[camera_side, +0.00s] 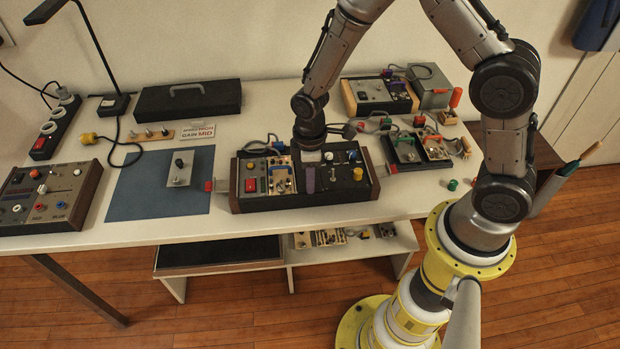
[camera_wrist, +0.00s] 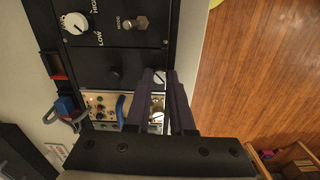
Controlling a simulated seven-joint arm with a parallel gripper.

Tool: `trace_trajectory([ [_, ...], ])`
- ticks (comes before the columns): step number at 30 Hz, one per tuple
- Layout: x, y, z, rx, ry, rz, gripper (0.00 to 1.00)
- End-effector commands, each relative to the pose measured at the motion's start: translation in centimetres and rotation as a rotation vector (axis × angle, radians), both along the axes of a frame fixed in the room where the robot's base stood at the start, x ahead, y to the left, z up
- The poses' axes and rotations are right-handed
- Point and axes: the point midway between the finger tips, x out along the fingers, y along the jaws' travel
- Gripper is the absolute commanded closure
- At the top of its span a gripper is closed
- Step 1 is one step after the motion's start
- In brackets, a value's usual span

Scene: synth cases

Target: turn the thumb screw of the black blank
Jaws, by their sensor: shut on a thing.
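My gripper is shut on that screw, with one purple finger on either side. In the side view my gripper (camera_side: 310,179) reaches down to the middle of the rack (camera_side: 305,202), and the screw is hidden there.
A cream module with a blue handle (camera_wrist: 122,108) and a second screw (camera_wrist: 157,117) adjoins the blank. On its other side is a panel with a white knob (camera_wrist: 75,23) and a toggle (camera_wrist: 140,23). A blue mat (camera_side: 150,200) bears a loose grey plate (camera_side: 180,173).

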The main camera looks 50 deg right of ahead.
Motion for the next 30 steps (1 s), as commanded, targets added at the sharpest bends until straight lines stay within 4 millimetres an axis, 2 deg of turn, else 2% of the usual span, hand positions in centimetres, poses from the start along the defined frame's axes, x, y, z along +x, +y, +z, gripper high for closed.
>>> trace_trajectory([
  [30, 0.05, 0.0, 0.02, 0.001, -0.001, -0.966, 1.0],
])
